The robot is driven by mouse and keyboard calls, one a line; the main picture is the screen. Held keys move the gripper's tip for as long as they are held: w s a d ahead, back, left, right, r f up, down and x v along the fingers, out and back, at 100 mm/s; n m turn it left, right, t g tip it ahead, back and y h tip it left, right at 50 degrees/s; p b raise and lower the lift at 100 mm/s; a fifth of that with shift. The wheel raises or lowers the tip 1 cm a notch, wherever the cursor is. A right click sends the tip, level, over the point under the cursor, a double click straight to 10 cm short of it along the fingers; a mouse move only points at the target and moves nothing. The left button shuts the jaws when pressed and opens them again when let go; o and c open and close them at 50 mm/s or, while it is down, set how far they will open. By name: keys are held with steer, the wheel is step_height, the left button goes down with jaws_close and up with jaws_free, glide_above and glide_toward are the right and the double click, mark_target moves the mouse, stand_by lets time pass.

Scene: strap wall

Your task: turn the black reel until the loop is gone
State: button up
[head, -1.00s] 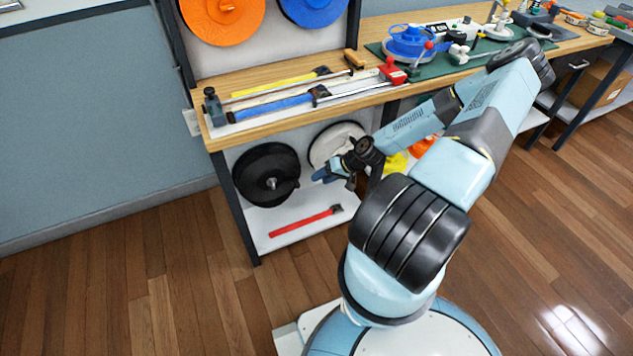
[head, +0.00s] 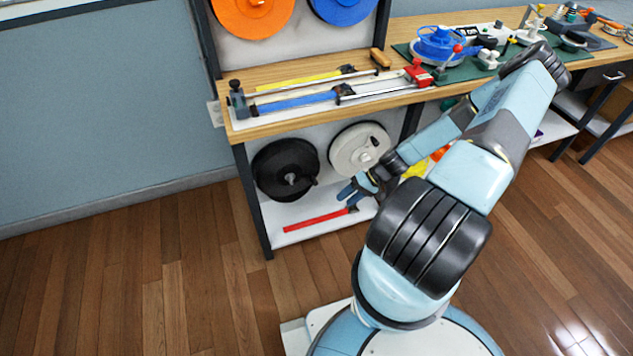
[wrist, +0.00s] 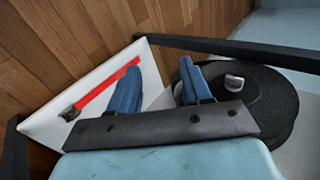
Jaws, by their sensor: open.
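The black reel (head: 276,164) is mounted upright below the bench, at the left, with a small grey knob (head: 291,178) standing out from its face. In the wrist view the black reel (wrist: 275,105) is at the right, with its knob (wrist: 234,83) beside the right finger. My gripper (head: 350,190) is to the right of the reel in the head view, slightly lower than its knob. In the wrist view my gripper's (wrist: 162,86) two blue fingers are wide apart with nothing between them. The right finger overlaps the reel's edge; I cannot tell whether it touches. No loop of strap can be made out.
A white reel (head: 350,150) hangs right of the black one. A red strip (head: 312,221) with a dark end lies on the white lower shelf (head: 275,214). A dark frame post (head: 253,205) stands at the left. The bench top (head: 240,122) overhangs the reels.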

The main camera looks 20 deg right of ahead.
steer(key=s+y, duration=0.1)
steer(key=m+t+y, duration=0.2)
steer(key=t+y, duration=0.2)
steer(key=t, duration=0.1)
glide_toward(315, 182)
steer(key=x, duration=0.7)
steer(key=w+f+x, duration=0.1)
steer(key=x, duration=0.2)
stand_by(0.3)
steer(key=shift+d, duration=0.1)
jaws_close()
stand_by(0.4)
